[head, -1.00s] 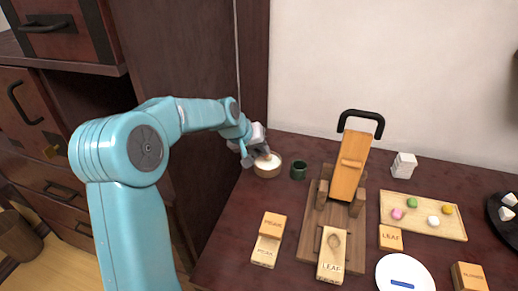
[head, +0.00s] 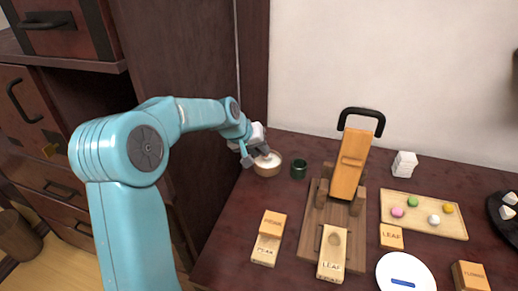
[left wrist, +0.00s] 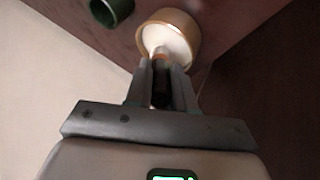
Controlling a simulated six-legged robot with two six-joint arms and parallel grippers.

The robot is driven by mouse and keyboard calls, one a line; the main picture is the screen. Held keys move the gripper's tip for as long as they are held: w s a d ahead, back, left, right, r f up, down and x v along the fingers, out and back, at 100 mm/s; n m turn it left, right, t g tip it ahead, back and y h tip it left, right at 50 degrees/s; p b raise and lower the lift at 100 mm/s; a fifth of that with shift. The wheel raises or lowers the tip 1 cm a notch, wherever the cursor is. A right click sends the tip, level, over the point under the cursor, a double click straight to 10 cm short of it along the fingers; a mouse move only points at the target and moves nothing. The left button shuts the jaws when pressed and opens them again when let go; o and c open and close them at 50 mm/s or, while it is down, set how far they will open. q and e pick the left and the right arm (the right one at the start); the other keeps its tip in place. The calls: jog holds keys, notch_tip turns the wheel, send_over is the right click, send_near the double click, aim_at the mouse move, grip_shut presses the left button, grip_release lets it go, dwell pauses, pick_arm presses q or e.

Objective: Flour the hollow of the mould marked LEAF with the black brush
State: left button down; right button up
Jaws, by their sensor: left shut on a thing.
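My left gripper (head: 254,155) is at the wooden bowl of white flour (head: 267,168) at the back left of the table. In the left wrist view the gripper (left wrist: 162,72) is shut on a dark-handled brush (left wrist: 161,92). The brush's pale tip reaches into the flour bowl (left wrist: 180,22); how deep I cannot tell. The mould marked LEAF (head: 331,262) lies at the front middle, its hollow facing up, at the near end of the wooden press base. A smaller block marked LEAF (head: 391,237) lies to its right. My right gripper is not in view.
A dark green cup (head: 299,169) stands right beside the bowl. The wooden press (head: 350,165) with a black handle rises at the centre. A stacked mould pair (head: 265,251) lies left of the LEAF mould. A white plate (head: 397,281) and sweets board (head: 465,232) are at right.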

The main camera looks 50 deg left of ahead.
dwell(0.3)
pick_arm(q)
notch_tip(320, 180, up, 7)
jog(key=p, duration=0.5)
jog(key=shift+p, duration=0.4)
dwell(0.4)
